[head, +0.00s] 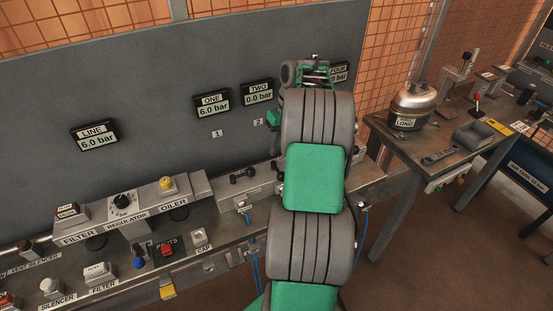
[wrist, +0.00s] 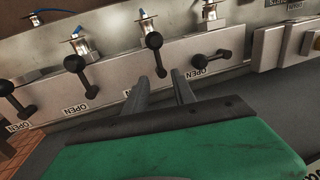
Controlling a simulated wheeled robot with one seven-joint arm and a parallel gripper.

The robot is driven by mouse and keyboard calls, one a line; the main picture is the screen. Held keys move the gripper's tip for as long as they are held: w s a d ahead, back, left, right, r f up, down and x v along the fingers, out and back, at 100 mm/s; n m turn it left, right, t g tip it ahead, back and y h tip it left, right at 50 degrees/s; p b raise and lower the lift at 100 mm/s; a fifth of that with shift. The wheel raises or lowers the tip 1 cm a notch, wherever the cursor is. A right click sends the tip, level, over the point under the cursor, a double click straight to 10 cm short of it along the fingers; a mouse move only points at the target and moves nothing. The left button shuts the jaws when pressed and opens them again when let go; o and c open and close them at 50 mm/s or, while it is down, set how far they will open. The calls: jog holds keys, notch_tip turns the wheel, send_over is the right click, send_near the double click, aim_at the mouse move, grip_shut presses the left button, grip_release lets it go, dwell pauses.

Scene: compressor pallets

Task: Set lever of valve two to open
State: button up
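The lever of valve two (wrist: 153,42) is a black lever with a round knob, second from the right in the wrist view. It stands roughly upright in the picture, across the panel rather than along it. Its OPEN label lies lower left, partly hidden by a finger. My gripper (wrist: 158,82) is open, its two grey fingers apart and empty, the tips just below this lever's lower end. I cannot tell whether they touch it. The gauge TWO (head: 258,97) reads 0.0 bar.
Valve one's lever (wrist: 210,58) lies sideways, its knob by its OPEN label; gauge ONE (head: 211,104) reads 6.0 bar. Two more levers, (wrist: 78,72) and (wrist: 14,95), stand close by at left. A regulator (head: 122,201) and oiler (head: 166,184) sit left along the bench.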

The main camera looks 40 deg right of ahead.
aim_at(275, 165)
jog(key=f, duration=0.2)
jog(key=a+f, duration=0.1)
jog(key=f, duration=0.2)
jog(key=shift+w+f, duration=0.2)
jog(key=shift+f, duration=0.05)
grip_shut()
dwell(1.1)
